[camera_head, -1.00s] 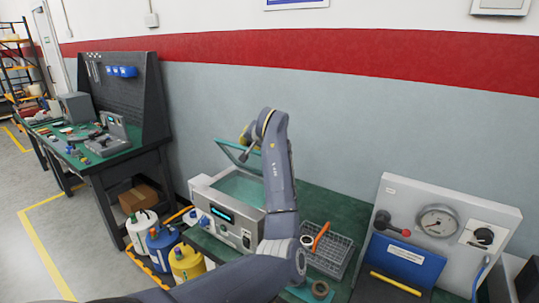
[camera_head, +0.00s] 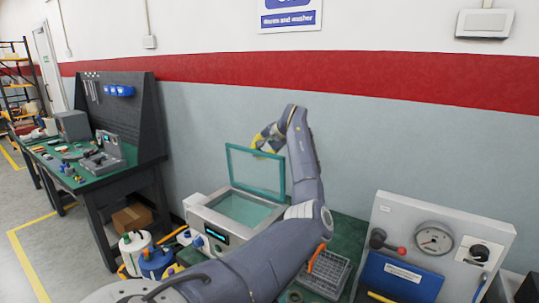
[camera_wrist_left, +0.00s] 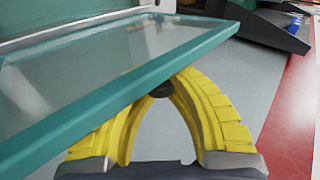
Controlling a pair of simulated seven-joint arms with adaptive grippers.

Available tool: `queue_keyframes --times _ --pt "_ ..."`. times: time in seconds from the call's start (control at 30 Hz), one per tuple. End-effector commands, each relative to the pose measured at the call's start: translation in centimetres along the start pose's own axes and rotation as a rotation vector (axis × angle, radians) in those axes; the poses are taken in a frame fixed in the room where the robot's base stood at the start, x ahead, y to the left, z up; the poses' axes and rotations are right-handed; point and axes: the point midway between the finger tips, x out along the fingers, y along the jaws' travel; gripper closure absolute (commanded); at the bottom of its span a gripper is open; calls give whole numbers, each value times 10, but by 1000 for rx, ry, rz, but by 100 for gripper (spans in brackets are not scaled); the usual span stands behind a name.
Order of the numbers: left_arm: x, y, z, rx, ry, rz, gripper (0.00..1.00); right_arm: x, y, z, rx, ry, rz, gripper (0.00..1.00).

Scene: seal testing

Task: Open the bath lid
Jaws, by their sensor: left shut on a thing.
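The bath (camera_head: 222,240) is a light grey box with a lit display, on a green bench top. Its lid (camera_head: 254,172), a clear pane in a teal frame, stands raised and nearly upright over the back of the bath. The open top shows pale green inside. My left gripper (camera_head: 267,141) is at the lid's top edge. In the left wrist view its yellow fingers (camera_wrist_left: 162,88) close on a small dark knob at the edge of the lid (camera_wrist_left: 100,80); the fingers partly hide the knob. My right gripper is in neither view.
A wire rack (camera_head: 328,271) with an orange-handled tool stands right of the bath. A grey panel with a gauge (camera_head: 434,238) is farther right. White, blue and yellow containers stand on the floor at left. A workbench (camera_head: 112,182) stands at the back left.

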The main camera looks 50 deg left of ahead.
Motion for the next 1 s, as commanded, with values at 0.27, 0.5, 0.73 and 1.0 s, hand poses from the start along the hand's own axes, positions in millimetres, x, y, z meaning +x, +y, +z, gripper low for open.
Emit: queue_keyframes --times 0.27,0.5,0.73,1.0 --pt "0 -7 0 -12 2 -5 100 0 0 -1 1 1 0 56" --pt "0 -7 0 -12 2 -6 81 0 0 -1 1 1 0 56" --pt "1 -5 1 -6 -2 -3 54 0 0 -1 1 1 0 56" --pt "1 -3 1 -2 -4 -2 51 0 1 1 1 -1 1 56"
